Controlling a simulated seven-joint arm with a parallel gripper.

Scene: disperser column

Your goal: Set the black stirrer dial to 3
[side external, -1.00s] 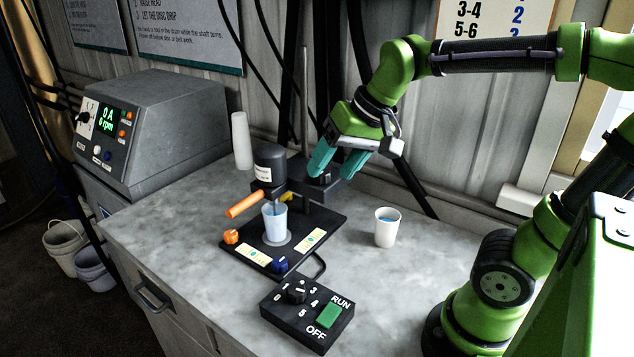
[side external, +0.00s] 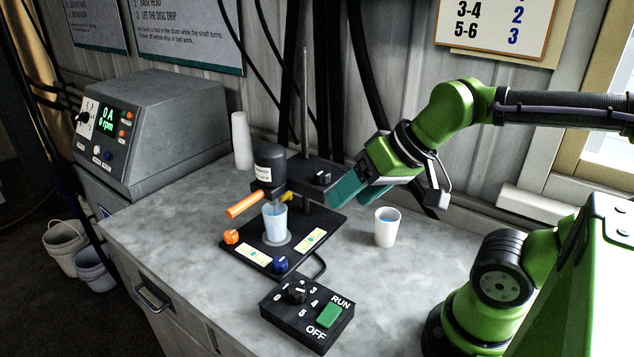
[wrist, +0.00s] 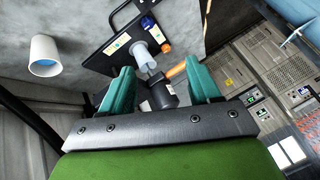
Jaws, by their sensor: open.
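The black stirrer dial (side external: 296,292) sits on a black control box (side external: 289,319) at the front of the bench, ringed by white numbers. The dial's pointer setting is too small to read surely. A green RUN/OFF switch (side external: 329,316) is beside it. My gripper (side external: 347,192) is open and empty, above the bench, behind the white cup and right of the stirrer head, well away from the dial. In the wrist view its teal fingers (wrist: 160,88) are spread, with the black stirrer motor (wrist: 161,94) between them in the picture. The control box is not clearly visible there.
The stirrer stand's base plate (side external: 240,248) carries a cup (side external: 275,222), an orange knob (side external: 231,237) and a blue knob (side external: 280,264). An orange handle (side external: 244,206) juts left. A white cup (side external: 387,229) stands right. Bare bench lies left of the control box.

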